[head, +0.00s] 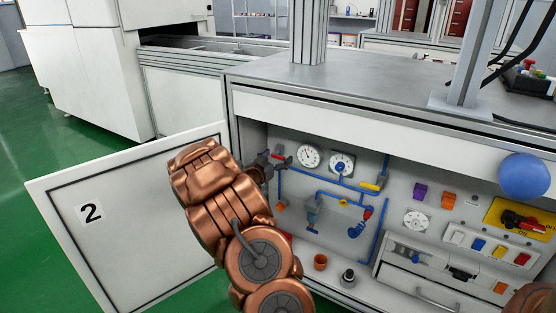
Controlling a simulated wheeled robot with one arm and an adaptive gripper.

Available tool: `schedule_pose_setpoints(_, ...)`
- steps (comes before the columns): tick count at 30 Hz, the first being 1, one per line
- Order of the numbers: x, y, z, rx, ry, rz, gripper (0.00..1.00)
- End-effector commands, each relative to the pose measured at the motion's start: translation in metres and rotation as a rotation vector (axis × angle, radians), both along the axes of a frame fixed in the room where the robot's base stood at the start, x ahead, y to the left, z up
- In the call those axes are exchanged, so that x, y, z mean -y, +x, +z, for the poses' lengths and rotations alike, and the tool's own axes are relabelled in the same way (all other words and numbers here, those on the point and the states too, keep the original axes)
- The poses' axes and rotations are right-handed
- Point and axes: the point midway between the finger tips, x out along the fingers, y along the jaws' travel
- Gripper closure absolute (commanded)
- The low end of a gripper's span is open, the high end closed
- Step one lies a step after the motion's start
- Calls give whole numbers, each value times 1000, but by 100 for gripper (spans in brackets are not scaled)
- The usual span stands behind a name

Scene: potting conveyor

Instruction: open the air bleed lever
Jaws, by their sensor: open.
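Blue pipes with several small valve levers run across the back panel of an open cabinet. A red lever (279,157) sits at the upper left of the pipes. A yellow lever (370,186) is at the upper right, and a red and blue fitting (367,213) is lower down. No label shows which one is the air bleed lever. My gripper (270,160) is open at the upper left of the panel, right by the red lever. I cannot tell whether it touches it. My copper arm hides the left part of the cabinet.
The cabinet door (130,220), marked 2, stands open at the left. Two gauges (308,156) are right of my gripper. An orange cup (320,262) and a black knob (348,277) are at the bottom. A switch panel (485,242) and a blue ball (525,177) are at the right.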

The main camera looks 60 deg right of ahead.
Motion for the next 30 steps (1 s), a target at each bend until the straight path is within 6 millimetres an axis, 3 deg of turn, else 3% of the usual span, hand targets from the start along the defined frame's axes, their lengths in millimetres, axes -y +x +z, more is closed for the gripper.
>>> schedule_pose_setpoints(11, 5, -1, 0, -1, 1, -1, 16)
schedule_pose_setpoints(27, 4, -1, 0, -1, 1, -2, 70)
schedule_pose_setpoints(30, 4, -1, 0, -1, 1, -2, 76)
